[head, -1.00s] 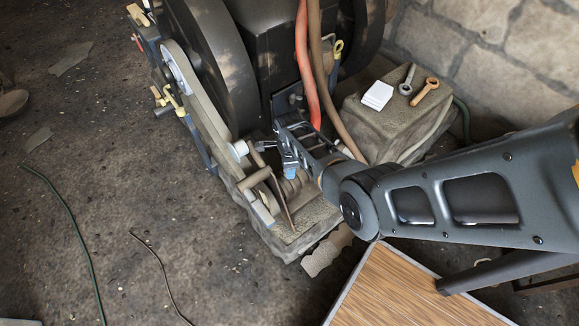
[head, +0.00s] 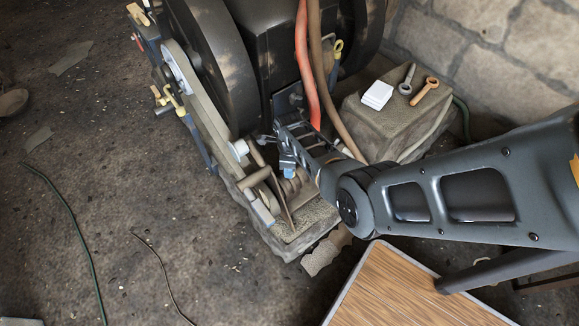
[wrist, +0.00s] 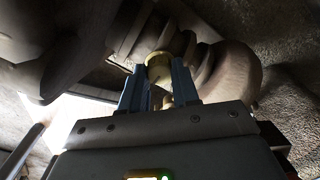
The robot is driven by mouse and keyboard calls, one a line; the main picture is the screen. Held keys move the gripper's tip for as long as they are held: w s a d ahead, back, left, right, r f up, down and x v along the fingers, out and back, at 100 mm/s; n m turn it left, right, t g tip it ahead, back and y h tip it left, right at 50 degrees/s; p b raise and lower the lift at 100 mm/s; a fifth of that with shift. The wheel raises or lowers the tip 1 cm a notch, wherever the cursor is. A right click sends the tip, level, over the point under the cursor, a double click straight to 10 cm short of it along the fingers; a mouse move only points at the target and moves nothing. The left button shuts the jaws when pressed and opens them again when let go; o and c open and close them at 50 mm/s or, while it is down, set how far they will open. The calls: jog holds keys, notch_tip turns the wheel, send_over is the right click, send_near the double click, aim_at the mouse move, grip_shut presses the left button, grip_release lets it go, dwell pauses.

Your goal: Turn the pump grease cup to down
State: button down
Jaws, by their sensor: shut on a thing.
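The pump grease cup (wrist: 159,68) shows in the wrist view as a small brass-coloured round cap between the two blue fingers. My gripper (wrist: 160,85) is shut on it, with one finger on each side. In the head view my gripper (head: 288,166) is down beside the pump (head: 293,186), at the low front end of the engine. The cup itself is hidden there by my gripper and arm. Which way the cup points I cannot tell.
The belt (head: 205,103) and dark flywheel (head: 209,65) stand left of my gripper. Red and brown hoses hang close behind it. A stone block (head: 411,125) with a white box (head: 377,95) and two wrenches stands at the right. A wooden board (head: 410,295) lies in front.

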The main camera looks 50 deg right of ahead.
jog(key=c, duration=0.8)
grip_release()
jog(key=shift+r+p, duration=1.55)
jog(key=shift+r, duration=2.35)
